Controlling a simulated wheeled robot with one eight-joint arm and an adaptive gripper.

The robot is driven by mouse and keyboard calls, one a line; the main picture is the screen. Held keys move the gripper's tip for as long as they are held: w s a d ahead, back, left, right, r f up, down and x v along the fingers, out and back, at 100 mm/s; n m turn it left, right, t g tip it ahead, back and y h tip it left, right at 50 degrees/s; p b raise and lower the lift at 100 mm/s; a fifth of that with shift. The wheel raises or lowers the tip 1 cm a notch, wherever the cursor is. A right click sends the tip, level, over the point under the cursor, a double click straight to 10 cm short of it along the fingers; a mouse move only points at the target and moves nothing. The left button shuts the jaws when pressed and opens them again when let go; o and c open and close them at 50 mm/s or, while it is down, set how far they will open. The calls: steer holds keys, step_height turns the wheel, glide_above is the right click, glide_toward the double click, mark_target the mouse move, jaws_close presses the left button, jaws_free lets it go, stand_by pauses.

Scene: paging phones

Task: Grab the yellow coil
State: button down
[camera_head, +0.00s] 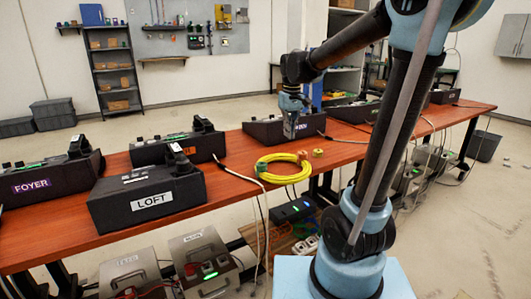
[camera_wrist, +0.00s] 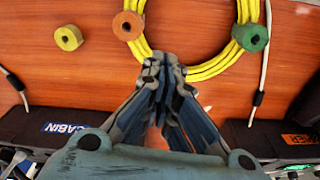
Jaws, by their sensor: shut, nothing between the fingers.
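The yellow coil (camera_head: 286,180) is a ring of cable lying flat on the wooden table, near its front edge in the head view. In the wrist view the yellow coil (camera_wrist: 218,67) is at the top centre, partly cut off by the frame. My gripper (camera_head: 292,134) points down above the table, behind the coil as the head view shows it. In the wrist view my gripper (camera_wrist: 163,62) is shut and empty, its fingertips overlapping the coil's lower left edge. I cannot tell how far above the coil they are.
An orange roll (camera_wrist: 127,26) and a green roll (camera_wrist: 250,37) sit by the coil, with a yellow roll (camera_wrist: 68,37) further left. Phone boxes labelled LOFT (camera_head: 150,200), FOYER (camera_head: 40,182) and CABIN (camera_wrist: 65,130) stand nearby. White cables cross the table (camera_head: 345,152).

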steer(key=n, duration=0.2)
glide_above(261, 154)
steer(key=s, duration=0.1)
steer(key=f, duration=0.1)
steer(key=shift+g, duration=0.3)
steer(key=f, duration=1)
steer(key=shift+w+a+f, duration=0.1)
steer(key=shift+w+f, duration=0.2)
steer(key=shift+f, duration=0.05)
steer(key=shift+s+d+r, duration=0.15)
steer(key=shift+s+d, duration=0.45)
steer(key=shift+s, duration=0.35)
steer(key=shift+s+d, duration=0.55)
steer(key=shift+s, duration=0.2)
steer(key=shift+s+d, duration=0.5)
steer(key=shift+s, duration=0.25)
steer(key=shift+w+a, duration=0.1)
steer(key=shift+w, duration=0.05)
